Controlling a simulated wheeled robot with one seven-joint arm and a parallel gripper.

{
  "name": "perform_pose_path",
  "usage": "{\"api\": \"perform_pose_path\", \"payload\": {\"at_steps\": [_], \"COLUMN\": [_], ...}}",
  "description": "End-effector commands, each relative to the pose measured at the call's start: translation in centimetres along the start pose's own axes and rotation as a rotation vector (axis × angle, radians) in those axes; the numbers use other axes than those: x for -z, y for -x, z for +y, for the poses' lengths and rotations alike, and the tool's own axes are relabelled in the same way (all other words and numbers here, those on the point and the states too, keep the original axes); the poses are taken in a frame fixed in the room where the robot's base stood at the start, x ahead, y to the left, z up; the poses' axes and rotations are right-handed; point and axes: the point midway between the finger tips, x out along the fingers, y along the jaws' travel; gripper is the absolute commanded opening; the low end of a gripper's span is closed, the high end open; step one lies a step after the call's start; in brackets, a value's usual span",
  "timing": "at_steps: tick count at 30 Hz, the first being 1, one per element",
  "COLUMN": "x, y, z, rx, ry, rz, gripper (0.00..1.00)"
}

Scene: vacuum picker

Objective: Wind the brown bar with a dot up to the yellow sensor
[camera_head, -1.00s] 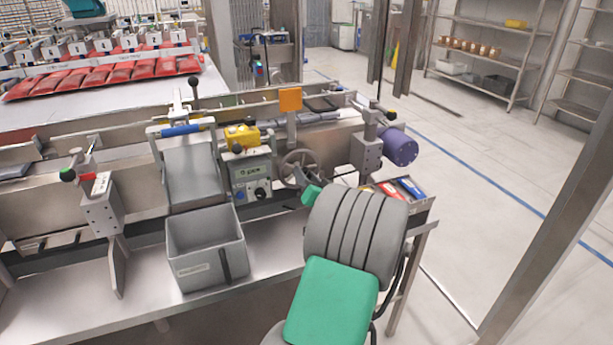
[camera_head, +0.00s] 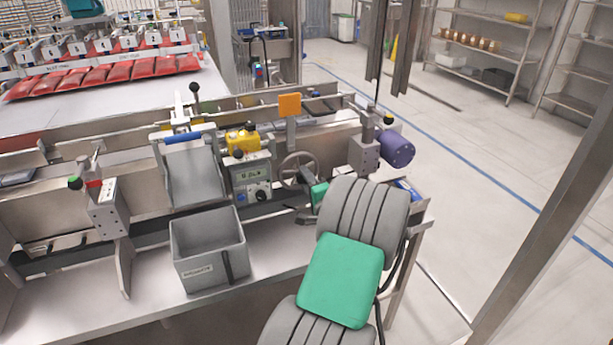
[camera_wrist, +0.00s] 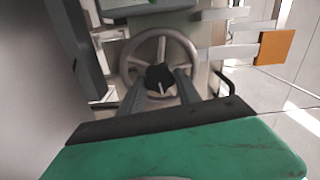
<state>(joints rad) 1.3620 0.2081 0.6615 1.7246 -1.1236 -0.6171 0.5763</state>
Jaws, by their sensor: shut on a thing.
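The spoked grey handwheel (camera_head: 299,168) stands at the front of the machine, right of a grey control box (camera_head: 250,177) with a small display. In the wrist view the handwheel (camera_wrist: 126,67) faces me, with a dark hub knob (camera_wrist: 160,78) at its centre. My gripper (camera_wrist: 161,85) has its two fingers on either side of that knob and is shut on it. In the head view the green body of my gripper (camera_head: 320,195) is just below and right of the wheel; its fingertips are hard to see. A yellow block (camera_head: 240,143) with black knobs, perhaps the sensor, sits above the box. I cannot make out a dotted brown bar.
An orange plate (camera_head: 289,105) stands above the wheel and also shows in the wrist view (camera_wrist: 275,47). A purple cylinder (camera_head: 397,149) juts out at the right. A grey bin (camera_head: 208,250) sits on the front table, left of my arm.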

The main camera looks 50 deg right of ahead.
Motion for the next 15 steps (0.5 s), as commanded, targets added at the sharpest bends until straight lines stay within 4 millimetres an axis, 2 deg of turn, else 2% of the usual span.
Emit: {"api": "perform_pose_path", "payload": {"at_steps": [6,15], "x": [0.01,0.01], "y": [0.05,0.04], "z": [0.11,0.19], "rx": [-0.003,-0.002], "ry": [-0.085,-0.118], "rz": [0.001,0.001], "gripper": [0.00,0.00]}}
